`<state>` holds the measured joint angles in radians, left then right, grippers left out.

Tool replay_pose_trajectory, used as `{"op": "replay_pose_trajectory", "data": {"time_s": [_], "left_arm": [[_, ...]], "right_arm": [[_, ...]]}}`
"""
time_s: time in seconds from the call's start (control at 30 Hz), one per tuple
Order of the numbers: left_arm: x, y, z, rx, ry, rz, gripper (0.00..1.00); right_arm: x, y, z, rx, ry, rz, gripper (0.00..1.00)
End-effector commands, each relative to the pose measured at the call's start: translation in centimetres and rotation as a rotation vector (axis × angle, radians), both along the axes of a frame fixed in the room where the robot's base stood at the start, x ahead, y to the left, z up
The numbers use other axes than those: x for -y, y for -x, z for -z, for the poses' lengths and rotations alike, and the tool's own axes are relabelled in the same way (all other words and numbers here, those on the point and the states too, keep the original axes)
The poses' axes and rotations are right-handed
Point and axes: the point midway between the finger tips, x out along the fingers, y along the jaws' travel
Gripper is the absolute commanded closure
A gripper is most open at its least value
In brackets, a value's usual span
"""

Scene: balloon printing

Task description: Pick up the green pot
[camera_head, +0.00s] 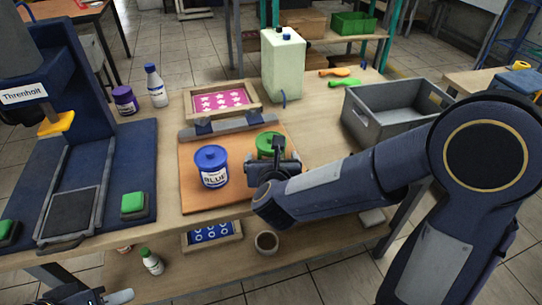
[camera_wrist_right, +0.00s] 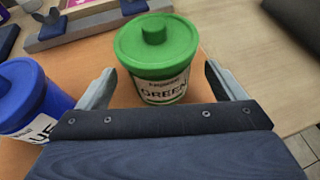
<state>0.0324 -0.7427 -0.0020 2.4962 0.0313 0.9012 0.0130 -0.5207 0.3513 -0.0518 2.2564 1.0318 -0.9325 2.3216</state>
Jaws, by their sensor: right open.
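The green pot (camera_wrist_right: 157,57) has a green lid with a knob and a label reading GREEN. It stands upright on the orange-brown board and also shows in the head view (camera_head: 265,143), partly hidden behind my right gripper. My right gripper (camera_head: 272,160) is open. In the wrist view its fingers (camera_wrist_right: 158,80) are spread to either side of the pot's near side, with visible gaps. Part of what looks like my left gripper (camera_head: 105,297) shows at the bottom left edge; its jaws cannot be made out.
A blue pot (camera_head: 212,168) stands just left of the green pot on the board (camera_head: 195,200). A grey crate (camera_head: 392,115) stands to the right, a pale canister (camera_head: 283,65) at the back, and a blue press (camera_head: 65,75) at the left.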

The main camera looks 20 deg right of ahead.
Motion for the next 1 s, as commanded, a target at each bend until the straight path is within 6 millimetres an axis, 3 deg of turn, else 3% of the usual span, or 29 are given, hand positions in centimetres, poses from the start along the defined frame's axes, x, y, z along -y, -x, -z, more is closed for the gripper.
{"op": "replay_pose_trajectory", "data": {"time_s": [0.2,0.47,0.9,1.0], "left_arm": [[0.0,0.0,0.1,0.000,0.000,0.000,0.64],[0.0,0.0,0.1,0.000,0.000,0.000,0.64],[0.0,0.0,0.1,0.000,0.000,0.000,0.64],[0.0,0.0,0.1,0.000,0.000,0.000,0.64]], "right_arm": [[0.5,-2.7,1.2,-0.001,0.000,0.001,0.11],[0.6,-3.0,1.3,0.000,0.001,-0.001,0.11],[0.6,-3.0,1.3,0.000,0.001,-0.001,0.65],[0.6,-3.0,1.2,0.001,0.001,-0.001,0.65]]}}
